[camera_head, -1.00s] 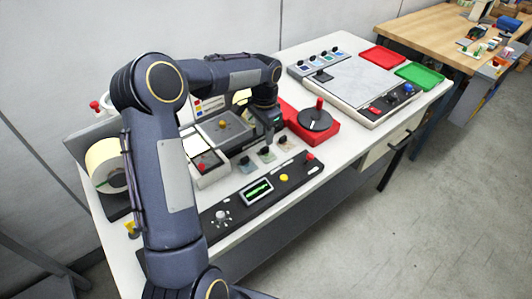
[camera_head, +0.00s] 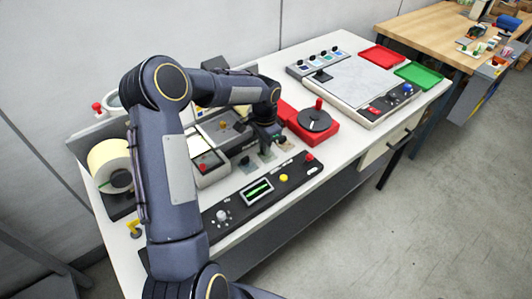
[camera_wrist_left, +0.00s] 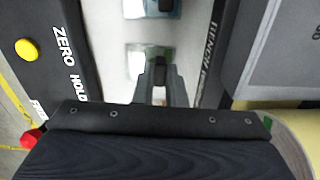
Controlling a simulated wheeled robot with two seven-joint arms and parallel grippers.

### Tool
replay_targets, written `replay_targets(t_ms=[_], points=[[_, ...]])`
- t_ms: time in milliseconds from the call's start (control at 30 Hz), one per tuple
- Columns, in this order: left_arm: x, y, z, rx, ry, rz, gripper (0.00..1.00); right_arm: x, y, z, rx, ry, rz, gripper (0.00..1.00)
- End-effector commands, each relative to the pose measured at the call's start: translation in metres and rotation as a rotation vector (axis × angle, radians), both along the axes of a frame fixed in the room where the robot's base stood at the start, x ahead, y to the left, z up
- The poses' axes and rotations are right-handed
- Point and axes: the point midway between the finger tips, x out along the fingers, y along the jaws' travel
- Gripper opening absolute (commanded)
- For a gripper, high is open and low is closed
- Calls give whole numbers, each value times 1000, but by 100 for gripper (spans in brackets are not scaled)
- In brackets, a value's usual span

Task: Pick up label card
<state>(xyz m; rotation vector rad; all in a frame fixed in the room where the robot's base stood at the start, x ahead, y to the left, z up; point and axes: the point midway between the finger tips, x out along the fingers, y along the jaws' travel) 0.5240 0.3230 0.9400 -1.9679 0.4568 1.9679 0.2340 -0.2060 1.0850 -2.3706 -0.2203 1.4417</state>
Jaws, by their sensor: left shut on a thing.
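Several small label cards with black grips lie in a row on the white bench between the black control panel and the grey machine. My left gripper (camera_head: 267,143) points down at the middle card (camera_head: 266,156). In the left wrist view its fingers (camera_wrist_left: 161,84) are shut on the black grip of a pale greenish card (camera_wrist_left: 136,62). Whether this card touches the bench is unclear. A teal card (camera_wrist_left: 135,8) lies beside it, at the top edge of that view. My right gripper is not in view.
The control panel (camera_head: 238,208) with a yellow button runs along the front. A red base with a black turntable (camera_head: 314,120) stands just right of the cards. A label roll (camera_head: 105,160) is at the left. Red and green trays (camera_head: 419,75) lie at the far right.

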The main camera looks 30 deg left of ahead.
Motion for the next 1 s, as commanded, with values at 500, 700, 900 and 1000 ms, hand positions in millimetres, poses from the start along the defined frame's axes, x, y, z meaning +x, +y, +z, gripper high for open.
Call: replay_targets(t_ms=[500, 700, 900, 1000], points=[[1, 0, 22, 1, -4, 1, 0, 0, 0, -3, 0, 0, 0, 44], [-9, -22, 58, 2, -8, -5, 0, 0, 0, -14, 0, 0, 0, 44], [-28, -63, 96, 0, -4, -8, 0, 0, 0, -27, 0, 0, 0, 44], [-38, -84, 107, 0, -4, -6, 0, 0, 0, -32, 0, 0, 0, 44]])
